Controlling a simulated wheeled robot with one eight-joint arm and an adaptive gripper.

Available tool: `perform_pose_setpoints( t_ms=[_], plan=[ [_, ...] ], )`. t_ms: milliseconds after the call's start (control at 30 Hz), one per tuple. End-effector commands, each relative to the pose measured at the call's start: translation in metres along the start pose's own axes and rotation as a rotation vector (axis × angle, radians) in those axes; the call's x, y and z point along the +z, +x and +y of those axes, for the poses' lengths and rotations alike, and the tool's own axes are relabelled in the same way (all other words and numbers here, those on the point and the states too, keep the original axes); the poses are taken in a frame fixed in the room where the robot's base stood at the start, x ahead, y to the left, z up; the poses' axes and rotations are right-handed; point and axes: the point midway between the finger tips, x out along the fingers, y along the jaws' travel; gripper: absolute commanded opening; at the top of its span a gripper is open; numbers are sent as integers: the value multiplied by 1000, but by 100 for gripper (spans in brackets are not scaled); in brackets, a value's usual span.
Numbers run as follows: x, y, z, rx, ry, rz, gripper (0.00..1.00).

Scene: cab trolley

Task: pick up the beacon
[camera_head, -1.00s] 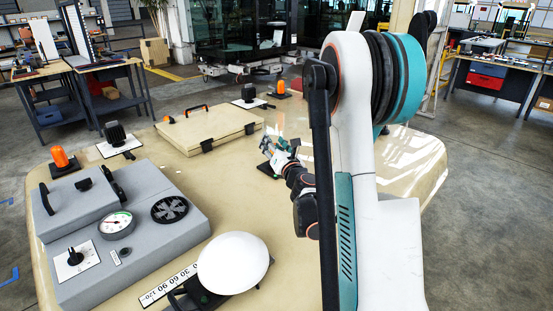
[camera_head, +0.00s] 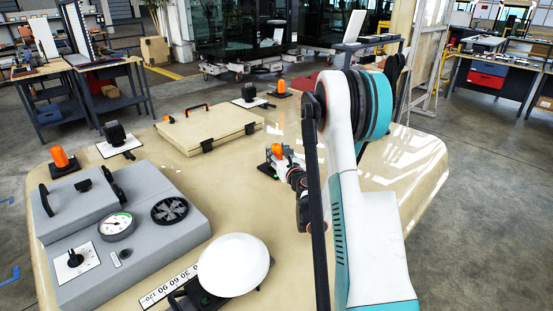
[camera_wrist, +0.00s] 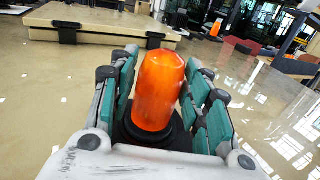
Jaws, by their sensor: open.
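An orange beacon (camera_wrist: 158,90) with a black base stands upright on the table, between the two open fingers of my gripper (camera_wrist: 160,100) in the wrist view. A gap shows between the beacon and the right finger; on the left the finger is close, and I cannot tell if it touches. In the head view the same beacon (camera_head: 276,150) shows at my gripper (camera_head: 283,158), partly covered by it. Two other orange beacons stand on the table, one at the left edge (camera_head: 61,158) and one at the back (camera_head: 281,86).
A beige lidded case (camera_head: 208,130) lies behind and left of my gripper. A grey panel box (camera_head: 150,235) with a gauge and knobs fills the left front. The table's right part (camera_head: 410,160) is clear.

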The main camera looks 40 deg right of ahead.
Motion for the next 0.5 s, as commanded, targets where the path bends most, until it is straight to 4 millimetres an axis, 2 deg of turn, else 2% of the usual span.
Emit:
perform_pose_setpoints(
  t_ms=[167, 400, 500],
  plan=[
    [0, 12, 0, 1, 1, 0, 44],
    [2, 45, -1, 1, 1, 0, 44],
    [3, 53, -1, 1, 1, 0, 44]
  ],
)
